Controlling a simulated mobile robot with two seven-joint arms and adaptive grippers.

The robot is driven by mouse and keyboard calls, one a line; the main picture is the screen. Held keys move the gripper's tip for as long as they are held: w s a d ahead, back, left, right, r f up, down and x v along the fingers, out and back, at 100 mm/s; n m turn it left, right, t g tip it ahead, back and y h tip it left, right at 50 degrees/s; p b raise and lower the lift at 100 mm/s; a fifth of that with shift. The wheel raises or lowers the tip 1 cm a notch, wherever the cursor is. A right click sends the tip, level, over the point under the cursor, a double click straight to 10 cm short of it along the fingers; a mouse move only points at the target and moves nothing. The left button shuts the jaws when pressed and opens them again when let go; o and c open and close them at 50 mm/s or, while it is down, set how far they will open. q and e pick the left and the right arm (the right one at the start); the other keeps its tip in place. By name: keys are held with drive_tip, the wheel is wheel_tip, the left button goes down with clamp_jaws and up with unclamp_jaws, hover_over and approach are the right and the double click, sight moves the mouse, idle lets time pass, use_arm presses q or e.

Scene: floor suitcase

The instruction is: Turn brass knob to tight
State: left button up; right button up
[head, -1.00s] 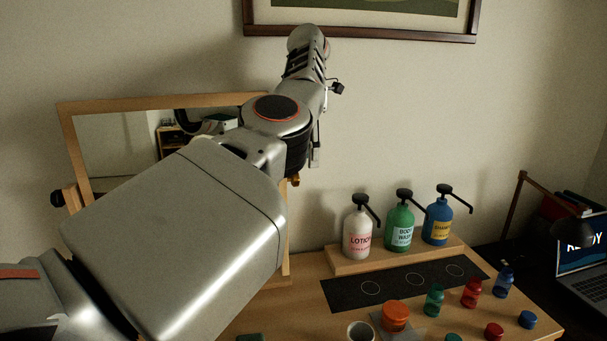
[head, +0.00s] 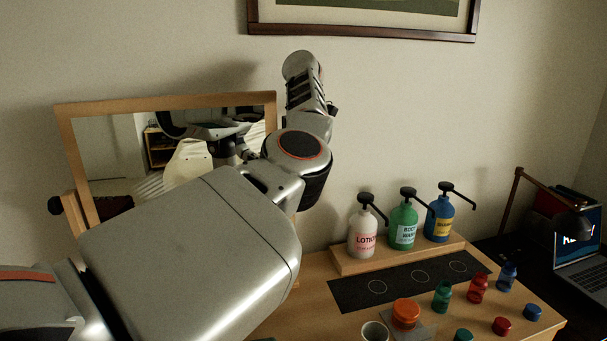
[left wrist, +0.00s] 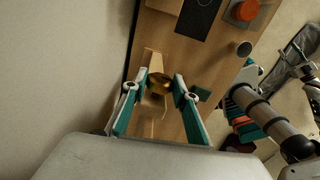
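The brass knob (left wrist: 158,84) shows in the left wrist view, on the light wooden side post of the mirror. My left gripper (left wrist: 161,78) has its teal fingers spread, one on each side of the knob, with gaps visible. Whether a fingertip touches the knob I cannot tell. In the head view the wood-framed mirror (head: 90,109) stands by the wall, with a dark knob (head: 55,205) on its left side. My left arm hides the mirror's right side, the brass knob and the left gripper there.
Three pump bottles, lotion (head: 362,236), body wash (head: 403,226) and shampoo (head: 439,220), stand on a wooden riser right of my arm. An orange jar (head: 405,314), a cup (head: 375,332) and small bottles stand in front. A laptop (head: 581,245) is far right.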

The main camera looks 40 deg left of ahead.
use_arm(q)
drive_tip(key=shift+a+f, duration=0.1)
drive_tip(key=shift+g+h, duration=0.5)
drive_tip(key=shift+h, duration=0.1)
idle(0.4)
drive_tip(key=o, duration=1.1)
drive_tip(key=shift+c, duration=0.2)
drive_tip(key=shift+y, duration=0.3)
drive_tip(key=shift+s+t+y, duration=0.1)
drive_tip(key=shift+t+y, duration=0.2)
drive_tip(key=shift+t, duration=0.2)
